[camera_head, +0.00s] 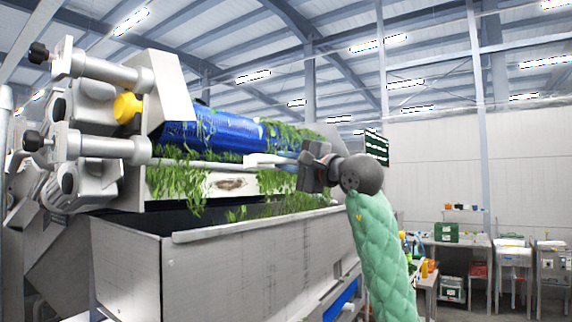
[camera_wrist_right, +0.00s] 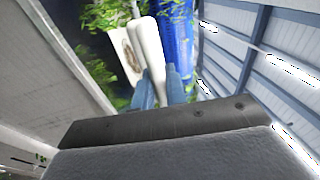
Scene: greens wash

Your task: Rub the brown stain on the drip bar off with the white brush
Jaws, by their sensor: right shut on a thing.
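The drip bar (camera_head: 274,182) is a pale bar below the blue roller, with greens hanging over it. The brown stain (camera_head: 230,184) is a smudge on its front face, between clumps of greens; it also shows in the right wrist view (camera_wrist_right: 129,54). My right gripper (camera_head: 297,160) is shut on the white brush (camera_head: 262,159), which points left from it. In the head view the brush lies above and right of the stain. In the right wrist view the brush (camera_wrist_right: 150,48) runs beside the stain. I cannot tell whether it touches the bar. My left gripper is not in view.
A blue roller (camera_head: 225,130) with greens sits just above the bar. A metal trough (camera_head: 230,262) stands in front below it. Machine housing with a yellow knob (camera_head: 127,108) is at the left. Benches with a green crate (camera_head: 446,232) stand far right.

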